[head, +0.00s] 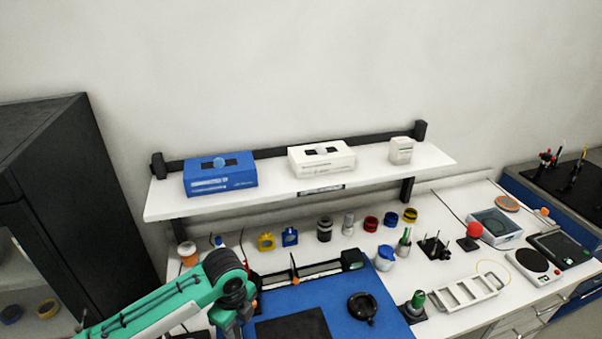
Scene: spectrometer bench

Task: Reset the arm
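My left arm (165,300) is green and black and comes in from the lower left. It reaches over the left front of the bench, beside the blue instrument. Its wrist (228,275) is bent downward, and the bottom edge of the picture cuts it off. The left fingertips do not show, so I cannot see whether they are open. My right arm and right gripper are not in the picture.
The blue spectrometer (385,318) fills the front middle. Behind it stand several small caps and bottles (324,229). A white shelf (270,203) holds a blue box (220,174) and a white box (321,159). A dark cabinet (75,190) stands left. A white rack (462,294) lies right.

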